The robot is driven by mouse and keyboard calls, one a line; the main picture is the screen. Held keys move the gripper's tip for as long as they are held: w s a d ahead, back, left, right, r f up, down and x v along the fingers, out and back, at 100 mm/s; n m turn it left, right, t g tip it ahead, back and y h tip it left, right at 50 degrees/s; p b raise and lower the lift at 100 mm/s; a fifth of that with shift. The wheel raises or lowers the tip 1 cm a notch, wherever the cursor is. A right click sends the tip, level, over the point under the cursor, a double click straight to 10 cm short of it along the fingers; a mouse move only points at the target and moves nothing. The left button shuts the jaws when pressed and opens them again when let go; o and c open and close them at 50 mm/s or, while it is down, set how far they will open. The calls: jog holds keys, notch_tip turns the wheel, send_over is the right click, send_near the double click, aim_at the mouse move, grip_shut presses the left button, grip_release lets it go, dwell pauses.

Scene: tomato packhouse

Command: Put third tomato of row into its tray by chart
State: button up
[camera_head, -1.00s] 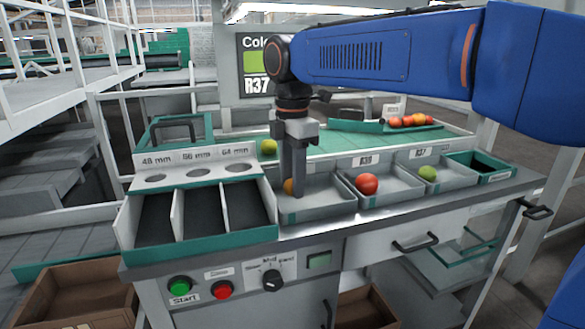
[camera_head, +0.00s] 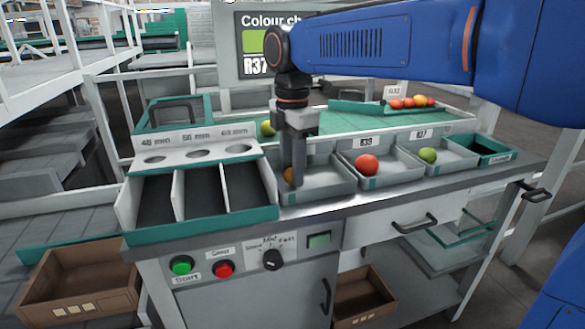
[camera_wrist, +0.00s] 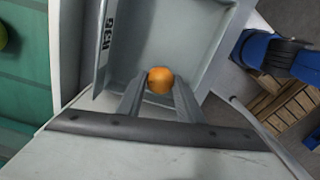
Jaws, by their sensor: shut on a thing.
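My gripper (camera_head: 297,180) reaches down into the leftmost grey tray (camera_head: 325,190). Its fingers are shut on an orange tomato (camera_wrist: 160,80), which shows between the fingertips in the wrist view, over the tray. In the head view the fingers mostly hide this tomato (camera_head: 288,174). A red tomato (camera_head: 367,165) lies in the middle tray, and a green tomato (camera_head: 428,155) lies in the right tray. The colour chart (camera_head: 256,45) stands at the back, partly hidden by my arm. More tomatoes (camera_head: 412,102) lie in a row on a rack at the back right.
A green-yellow tomato (camera_head: 268,128) sits on the green mat (camera_head: 350,122) behind the trays. A three-lane sizing box (camera_head: 200,213) stands left of the trays. A dark green-rimmed bin (camera_head: 485,150) is at the right end. Buttons and a knob are on the front panel.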

jog(key=shift+f, duration=0.55)
dwell(0.4)
jog(key=o, duration=0.8)
jog(key=shift+c, duration=1.4)
jog(key=shift+r, duration=3.5)
